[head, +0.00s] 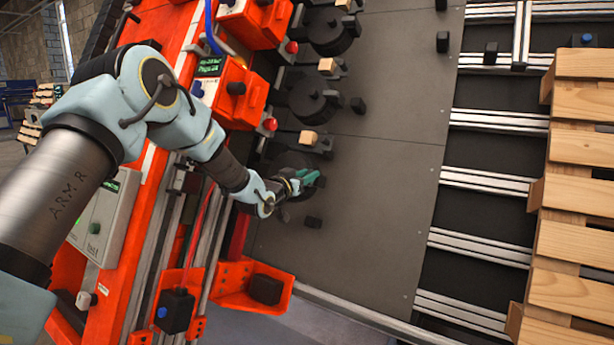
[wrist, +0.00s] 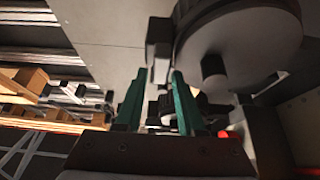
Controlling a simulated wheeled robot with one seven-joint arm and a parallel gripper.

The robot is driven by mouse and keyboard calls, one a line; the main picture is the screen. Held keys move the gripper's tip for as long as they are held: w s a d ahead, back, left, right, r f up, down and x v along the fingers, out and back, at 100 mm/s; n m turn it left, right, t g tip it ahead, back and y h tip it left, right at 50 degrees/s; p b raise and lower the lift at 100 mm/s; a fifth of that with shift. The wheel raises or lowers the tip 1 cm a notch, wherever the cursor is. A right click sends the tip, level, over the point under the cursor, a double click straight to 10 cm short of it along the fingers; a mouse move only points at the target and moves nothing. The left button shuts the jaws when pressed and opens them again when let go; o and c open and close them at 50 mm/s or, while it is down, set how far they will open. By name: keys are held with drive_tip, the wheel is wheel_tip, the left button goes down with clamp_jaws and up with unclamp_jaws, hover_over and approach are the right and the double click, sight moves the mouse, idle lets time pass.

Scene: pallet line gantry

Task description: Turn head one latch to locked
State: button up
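My gripper (head: 308,180) reaches over the nearest of three dark round heads on the grey plate. Its green fingers (wrist: 158,105) stand apart in the wrist view, with a gap between them and nothing clearly held. A large dark round disc (wrist: 250,42) with a short black peg (wrist: 214,72) is above and right of the fingers. A dark block (wrist: 159,42) shows just beyond the fingertips; I cannot tell whether they touch it. The nearest head is mostly hidden by my arm in the head view. I cannot tell which part is the latch or its position.
Two more round heads, the middle one (head: 312,96) and the far one (head: 328,30), sit farther up the line. Orange machine boxes (head: 238,95) with red knobs (head: 270,124) stand left. A wooden pallet (head: 575,235) lies right. The grey plate (head: 375,190) between is mostly clear.

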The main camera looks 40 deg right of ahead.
clamp_jaws()
drive_tip(key=shift+m+g, duration=0.3)
drive_tip(key=shift+m, duration=0.1)
drive_tip(key=shift+m+g+b, duration=0.4)
drive_tip(key=shift+m+g, duration=0.2)
drive_tip(key=shift+m, duration=0.6)
drive_tip(key=m+g, duration=0.2)
drive_tip(key=m, duration=0.2)
drive_tip(key=shift+s+m, duration=0.1)
drive_tip(key=shift+m, duration=0.3)
drive_tip(key=m+g+y+p, duration=0.1)
drive_tip(key=m, duration=0.2)
drive_tip(key=m+g+p, duration=0.2)
drive_tip(key=m, duration=0.1)
drive_tip(key=shift+s+m+y+p, duration=0.15)
drive_tip(key=shift+m+y+p, duration=0.15)
drive_tip(key=shift+y, duration=0.1)
drive_tip(key=m+g+y+p, duration=0.1)
drive_tip(key=m+p, duration=0.1)
drive_tip(key=m, duration=0.1)
drive_tip(key=shift+m+y, duration=0.3)
drive_tip(key=shift+m, duration=0.1)
drive_tip(key=shift+s+f+m+y+p, duration=0.1)
drive_tip(key=shift+f+m+y+p, duration=0.1)
drive_tip(key=shift+m+y+p, duration=0.85)
drive_tip(key=shift+f+m+g+h, duration=0.1)
drive_tip(key=shift+m+g+h, duration=0.2)
drive_tip(key=shift+m, duration=0.25)
